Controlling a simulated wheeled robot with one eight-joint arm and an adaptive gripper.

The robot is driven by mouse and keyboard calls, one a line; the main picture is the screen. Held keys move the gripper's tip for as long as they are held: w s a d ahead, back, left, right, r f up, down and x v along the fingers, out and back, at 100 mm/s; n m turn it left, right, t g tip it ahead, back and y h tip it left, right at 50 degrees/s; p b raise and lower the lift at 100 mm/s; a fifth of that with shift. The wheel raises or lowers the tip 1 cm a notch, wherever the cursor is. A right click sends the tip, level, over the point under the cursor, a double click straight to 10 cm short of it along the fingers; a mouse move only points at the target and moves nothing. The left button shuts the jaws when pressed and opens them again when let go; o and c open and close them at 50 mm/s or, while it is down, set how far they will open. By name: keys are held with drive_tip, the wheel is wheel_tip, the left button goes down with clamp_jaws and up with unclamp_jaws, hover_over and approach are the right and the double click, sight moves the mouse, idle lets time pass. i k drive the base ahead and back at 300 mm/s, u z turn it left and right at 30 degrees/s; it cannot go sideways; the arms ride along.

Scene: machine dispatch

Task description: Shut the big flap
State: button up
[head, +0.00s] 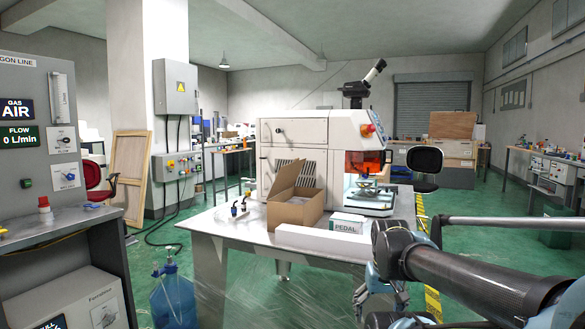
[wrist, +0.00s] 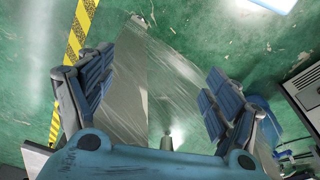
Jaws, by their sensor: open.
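An open cardboard box (head: 297,205) stands on the grey table in the head view. A large cardboard flap (head: 284,176) stands up, tilted, on its left side. The white machine (head: 270,157) behind it has a wide upper panel (head: 297,132) with a dark handle; this panel looks flush with the front. My gripper (wrist: 155,92) is open in the wrist view, its two blue padded fingers wide apart with nothing between them. It is apart from the box and the machine. The box is not clearly seen in the wrist view.
A white box marked PEDAL (head: 348,225) and a long white block (head: 320,241) lie along the front of the table (head: 225,228). Small dark-topped items (head: 238,207) stand left of the cardboard box. A blue water bottle (head: 172,298) stands on the floor at the left.

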sight(287, 177)
drive_tip(key=z, duration=1.5)
drive_tip(key=k, duration=1.5)
drive_tip(key=u, duration=1.45)
drive_tip(key=i, duration=0.95)
